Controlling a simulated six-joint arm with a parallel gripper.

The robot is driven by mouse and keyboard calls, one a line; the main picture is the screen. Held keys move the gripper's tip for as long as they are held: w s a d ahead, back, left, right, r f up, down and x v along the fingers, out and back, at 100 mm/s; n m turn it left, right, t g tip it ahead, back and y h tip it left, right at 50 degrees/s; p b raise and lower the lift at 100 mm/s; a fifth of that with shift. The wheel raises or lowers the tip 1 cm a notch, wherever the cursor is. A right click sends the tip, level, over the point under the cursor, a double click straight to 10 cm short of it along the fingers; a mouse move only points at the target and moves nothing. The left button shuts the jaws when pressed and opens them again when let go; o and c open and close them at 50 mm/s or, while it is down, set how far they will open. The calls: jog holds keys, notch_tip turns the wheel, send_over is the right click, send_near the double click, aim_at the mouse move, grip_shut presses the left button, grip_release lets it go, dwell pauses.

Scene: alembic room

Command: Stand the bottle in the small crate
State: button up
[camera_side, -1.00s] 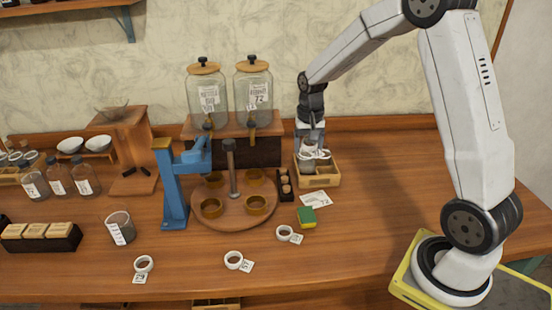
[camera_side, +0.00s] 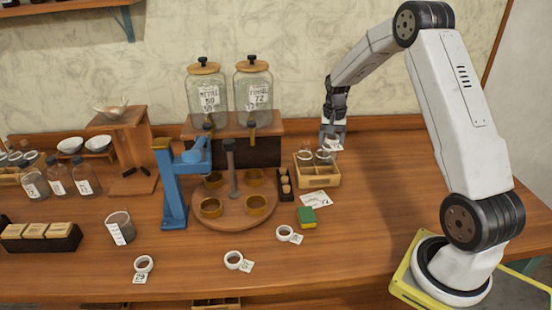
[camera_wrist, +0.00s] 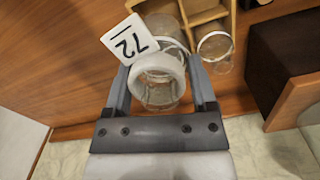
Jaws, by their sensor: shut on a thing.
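My gripper (camera_side: 333,138) is shut on a clear glass bottle (camera_wrist: 163,95) with a white ring and a tag reading 72 (camera_wrist: 128,40) at its top. The wrist view shows the bottle between both fingers of my gripper (camera_wrist: 160,90). The small wooden crate (camera_side: 318,181) stands right of the dispensers. The held bottle is at its back right edge, partly hidden by the gripper. I cannot tell whether it touches the crate. Another clear glass vessel (camera_side: 305,160) stands in the crate's left part. The crate's wooden dividers (camera_wrist: 205,14) show in the wrist view.
The dispenser stand (camera_side: 262,150) is left of the crate. A dark rack (camera_side: 285,184), a 72 card (camera_side: 316,199) and a green-yellow sponge (camera_side: 306,217) lie near it. The round wooden turntable (camera_side: 235,212) is further left. The table right of the crate is clear.

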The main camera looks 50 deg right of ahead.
aim_at(329, 159)
jog(key=shift+f, duration=1.6)
jog(key=shift+f, duration=0.1)
jog(key=shift+f, duration=1.9)
jog(key=shift+f, duration=0.1)
jog(key=o, duration=1.3)
notch_tip(329, 159, up, 12)
jog(key=shift+r, duration=0.1)
